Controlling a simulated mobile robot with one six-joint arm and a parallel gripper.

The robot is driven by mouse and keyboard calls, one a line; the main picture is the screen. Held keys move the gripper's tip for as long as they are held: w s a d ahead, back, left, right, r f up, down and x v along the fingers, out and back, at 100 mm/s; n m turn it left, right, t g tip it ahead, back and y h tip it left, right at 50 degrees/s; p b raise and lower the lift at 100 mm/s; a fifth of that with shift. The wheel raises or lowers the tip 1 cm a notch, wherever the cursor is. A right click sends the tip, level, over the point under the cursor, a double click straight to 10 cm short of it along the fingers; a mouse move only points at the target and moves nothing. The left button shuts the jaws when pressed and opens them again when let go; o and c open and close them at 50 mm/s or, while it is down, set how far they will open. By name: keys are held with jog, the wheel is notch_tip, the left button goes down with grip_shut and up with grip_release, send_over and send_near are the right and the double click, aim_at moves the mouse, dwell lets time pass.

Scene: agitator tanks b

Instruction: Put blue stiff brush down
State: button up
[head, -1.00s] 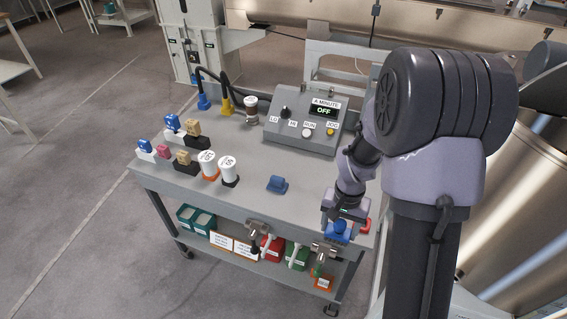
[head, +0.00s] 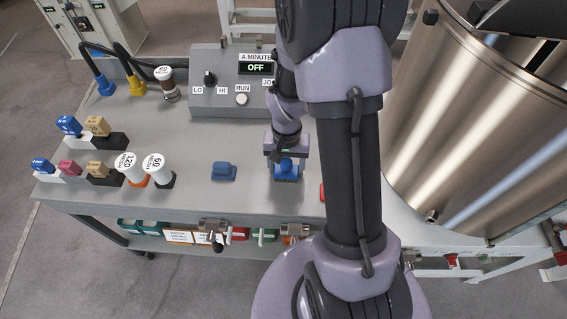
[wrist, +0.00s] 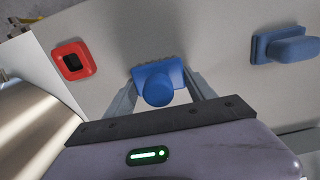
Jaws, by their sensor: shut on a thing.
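My gripper (head: 286,167) is shut on the blue stiff brush (head: 285,172), which has a round knob on a bristled block. In the wrist view the brush (wrist: 158,88) sits between the two fingers (wrist: 160,92), knob facing the camera. It is low over the right front part of the grey bench top (head: 250,200); I cannot tell whether it touches. A second blue block with a raised grip (head: 223,171) rests on the bench to its left, apart from it; it shows at right in the wrist view (wrist: 285,45).
A red square holder with a dark centre (wrist: 73,60) lies near the bench edge. The control box (head: 235,85) stands behind. White-topped containers (head: 157,168) and small coloured blocks (head: 69,168) stand at left. A steel tank (head: 480,120) is at right.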

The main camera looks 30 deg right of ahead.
aim_at(286, 159)
jog(key=shift+s, duration=0.1)
jog(key=o, duration=1.5)
jog(key=shift+c, duration=0.2)
notch_tip(286, 159, up, 12)
jog(key=p, duration=0.5)
jog(key=shift+p, duration=0.3)
jog(key=s+a+r+t, duration=0.2)
jog(key=a+r, duration=0.4)
jog(key=r, duration=0.5)
jog(key=s+a+r+n+t+y, duration=0.2)
jog(key=s+a+r+t, duration=0.2)
jog(key=s+a+r, duration=0.5)
jog(key=shift+s+r+n, duration=0.25)
jog(key=shift+s+n, duration=0.05)
jog(key=shift+s, duration=0.25)
